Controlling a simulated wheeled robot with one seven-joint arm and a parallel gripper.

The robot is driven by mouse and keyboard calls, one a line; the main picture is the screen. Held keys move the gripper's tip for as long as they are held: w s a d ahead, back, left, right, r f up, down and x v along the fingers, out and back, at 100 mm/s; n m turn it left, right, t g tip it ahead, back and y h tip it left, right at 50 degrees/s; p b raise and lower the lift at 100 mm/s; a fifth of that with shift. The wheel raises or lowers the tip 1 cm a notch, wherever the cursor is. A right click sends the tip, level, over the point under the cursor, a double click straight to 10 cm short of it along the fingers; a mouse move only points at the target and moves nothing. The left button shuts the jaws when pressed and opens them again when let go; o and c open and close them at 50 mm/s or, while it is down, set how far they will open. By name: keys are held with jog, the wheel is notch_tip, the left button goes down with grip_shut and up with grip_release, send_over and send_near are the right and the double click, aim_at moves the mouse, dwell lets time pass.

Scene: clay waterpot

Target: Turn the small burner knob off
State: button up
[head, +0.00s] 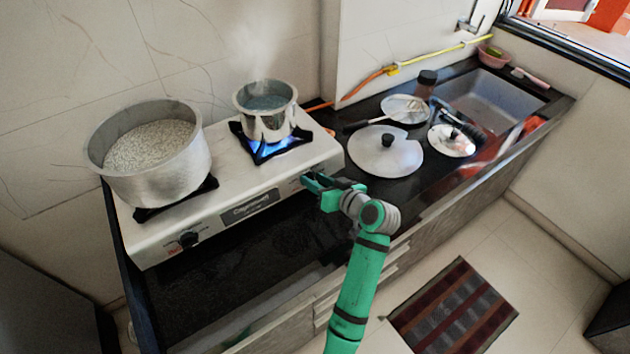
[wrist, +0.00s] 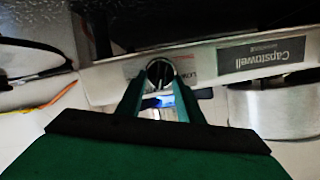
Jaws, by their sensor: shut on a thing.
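The small burner knob (wrist: 160,72) is dark and round on the stove's front panel, between my two green fingers in the wrist view. My gripper (wrist: 160,84) is shut on this knob; its fingers also meet the right end of the stove front in the head view (head: 311,182), hiding the knob there. The white stove (head: 235,196) has a small burner at right with a blue flame (head: 290,142). A small steel pot (head: 268,125) of steaming liquid sits on that burner.
A large pot (head: 172,170) of rice-like grain stands on the left burner, with another knob (head: 189,239) below it. Lids (head: 385,151) and a jar (head: 425,87) lie to the right, before the sink (head: 490,100). A black counter strip (head: 245,270) runs before the stove.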

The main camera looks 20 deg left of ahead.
jog(key=m+y, duration=0.1)
jog(key=m, duration=0.7)
jog(key=f+m+y, duration=0.1)
jog(key=m, duration=0.3)
jog(key=shift+w+d+f+m+g+y, duration=0.1)
jog(key=shift+w+d+m+g+y, duration=0.2)
jog(key=shift+d+m, duration=0.1)
dwell(0.5)
jog(key=o, duration=1.1)
jog(key=shift+c, duration=0.2)
jog(key=v, duration=1)
jog(key=shift+s+d, duration=0.3)
jog(key=shift+d, duration=0.05)
